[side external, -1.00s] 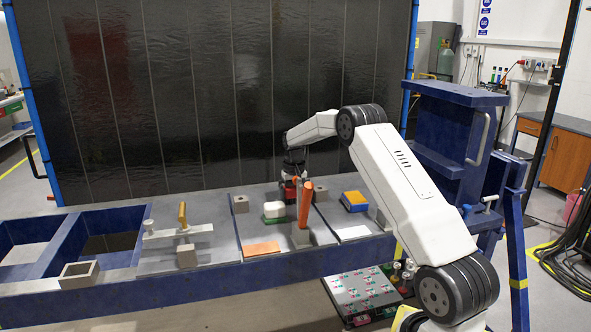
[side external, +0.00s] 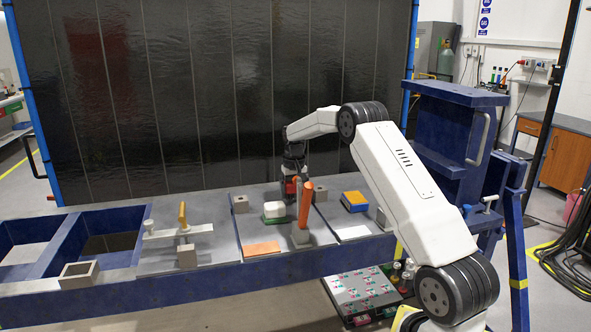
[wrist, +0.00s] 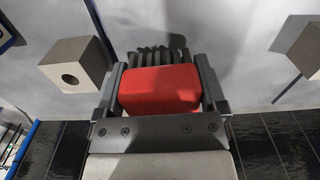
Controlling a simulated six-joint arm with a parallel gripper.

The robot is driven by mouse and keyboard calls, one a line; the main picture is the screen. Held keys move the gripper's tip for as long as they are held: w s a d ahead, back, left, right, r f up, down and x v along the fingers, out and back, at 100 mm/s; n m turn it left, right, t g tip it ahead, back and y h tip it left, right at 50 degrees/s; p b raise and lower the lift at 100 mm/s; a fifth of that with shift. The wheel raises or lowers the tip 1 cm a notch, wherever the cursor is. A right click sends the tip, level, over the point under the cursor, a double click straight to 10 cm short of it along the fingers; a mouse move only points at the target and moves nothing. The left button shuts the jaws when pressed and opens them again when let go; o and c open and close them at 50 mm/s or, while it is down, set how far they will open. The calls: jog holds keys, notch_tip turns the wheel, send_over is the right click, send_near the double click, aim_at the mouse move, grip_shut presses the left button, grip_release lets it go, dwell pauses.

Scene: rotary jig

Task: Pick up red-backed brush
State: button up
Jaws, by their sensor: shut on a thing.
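The red-backed brush (wrist: 158,92) sits between the two fingers of my gripper (wrist: 160,74) in the wrist view. My gripper is shut on its red block, and grey bristles show beyond it. In the side view my gripper (side external: 292,182) is at the back of the bench, with the red brush (side external: 290,187) partly hidden behind an orange post. I cannot tell from the side view how far the brush is above the bench.
A green and white block (side external: 275,211) lies just left of the orange post (side external: 305,204). Grey blocks with holes flank my gripper, one at left (wrist: 76,66) and one at right (wrist: 306,50).

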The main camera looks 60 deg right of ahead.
jog(key=s+a+r, duration=0.7)
jog(key=s+r, duration=0.4)
jog(key=s, duration=0.1)
jog(key=shift+a+r, duration=0.2)
jog(key=shift+a, duration=0.05)
jog(key=shift+w, duration=0.1)
dwell(0.5)
jog(key=o, duration=0.5)
jog(key=shift+c, duration=1.6)
jog(key=s+d+f, duration=0.1)
jog(key=s+d, duration=0.1)
jog(key=d, duration=0.2)
jog(key=s+d+f, duration=0.1)
jog(key=s+d, duration=0.1)
jog(key=d, duration=0.3)
jog(key=s+d+f, duration=0.1)
jog(key=s+d, duration=0.1)
jog(key=d, duration=0.3)
